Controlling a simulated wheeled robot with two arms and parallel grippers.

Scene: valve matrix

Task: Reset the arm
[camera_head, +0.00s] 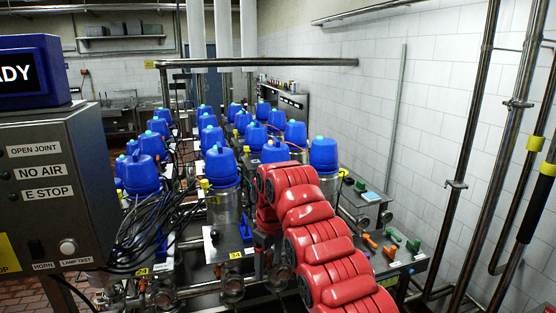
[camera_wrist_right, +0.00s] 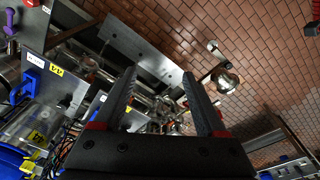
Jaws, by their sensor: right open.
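My right arm (camera_head: 325,250) is red and padded. It reaches in from the bottom right over the valve matrix and bends down at its far end. In the wrist view my right gripper (camera_wrist_right: 159,76) is open, its two dark fingers apart with nothing held between them. Metal pipework lies beyond the fingers, and I cannot tell how far. In the head view the arm hides most of this gripper. The valves, with blue tops (camera_head: 219,166), stand in several rows around and behind the arm. My left gripper is not in view.
A control cabinet (camera_head: 50,190) with a blue display box (camera_head: 35,72) stands close on the left. Black cables (camera_head: 150,228) hang beside it. Orange and green handles (camera_head: 392,236) lie right of the arm. Vertical pipes (camera_head: 500,150) line the right side.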

